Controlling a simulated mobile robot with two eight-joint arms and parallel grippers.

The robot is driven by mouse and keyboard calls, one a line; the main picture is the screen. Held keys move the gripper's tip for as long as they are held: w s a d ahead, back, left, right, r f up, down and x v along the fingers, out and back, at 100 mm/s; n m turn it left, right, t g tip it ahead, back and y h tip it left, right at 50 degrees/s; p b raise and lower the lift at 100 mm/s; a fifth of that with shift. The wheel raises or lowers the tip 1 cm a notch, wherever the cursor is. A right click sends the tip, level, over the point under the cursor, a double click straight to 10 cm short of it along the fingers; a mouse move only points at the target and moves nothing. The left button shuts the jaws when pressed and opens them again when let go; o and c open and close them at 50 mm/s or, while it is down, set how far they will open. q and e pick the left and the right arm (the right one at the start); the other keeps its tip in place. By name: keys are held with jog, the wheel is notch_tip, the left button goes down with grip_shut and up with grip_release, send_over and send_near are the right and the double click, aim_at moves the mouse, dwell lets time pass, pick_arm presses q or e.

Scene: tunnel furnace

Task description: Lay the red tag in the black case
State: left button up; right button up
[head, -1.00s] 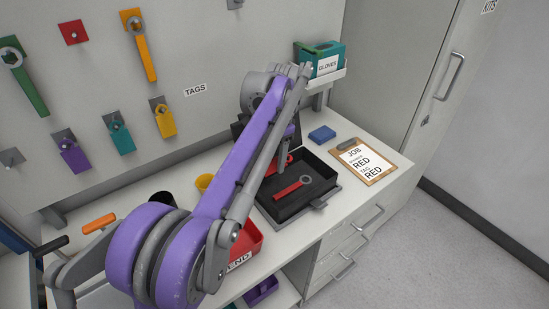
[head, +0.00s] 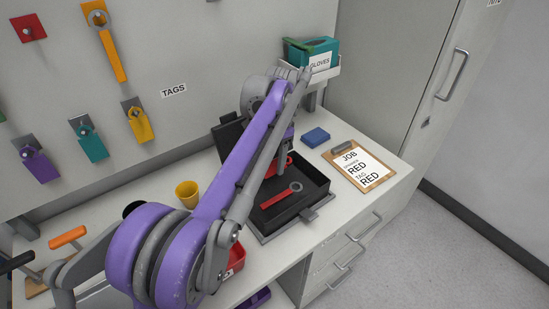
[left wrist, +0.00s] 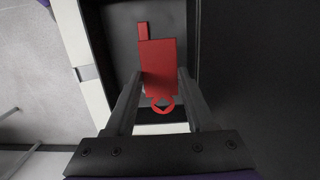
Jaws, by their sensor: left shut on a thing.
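The black case (head: 322,190) lies open on the counter, its lid (head: 228,135) raised at the back left. A red spanner (head: 276,199) with a grey ring end lies inside it. My left gripper (head: 284,164) is over the back left part of the case, partly hidden by my arm. It is shut on the red tag (left wrist: 158,66), which shows between the fingers in the left wrist view. In the head view only a bit of the tag (head: 289,160) shows. The gap between tag and case floor is hard to judge. My right gripper is not in view.
A clipboard (head: 383,178) reading JOB, RED, RED and a blue block (head: 315,137) lie right of and behind the case. A yellow cup (head: 187,194) and a red bin (head: 237,262) stand to the left. A glove box (head: 318,55) sits on a back shelf.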

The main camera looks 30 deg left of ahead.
aim_at(274, 193)
pick_arm(q)
notch_tip(274, 193, down, 2)
jog(key=shift+f+b, duration=0.2)
jog(key=shift+b, duration=0.6)
jog(key=shift+f+b, duration=1.8)
jog(key=shift+f, duration=1.9)
jog(key=o, duration=1.2)
jog(key=shift+f, duration=0.1)
jog(key=shift+c, duration=1.3)
jog(key=shift+o, duration=0.3)
jog(key=shift+d, duration=0.1)
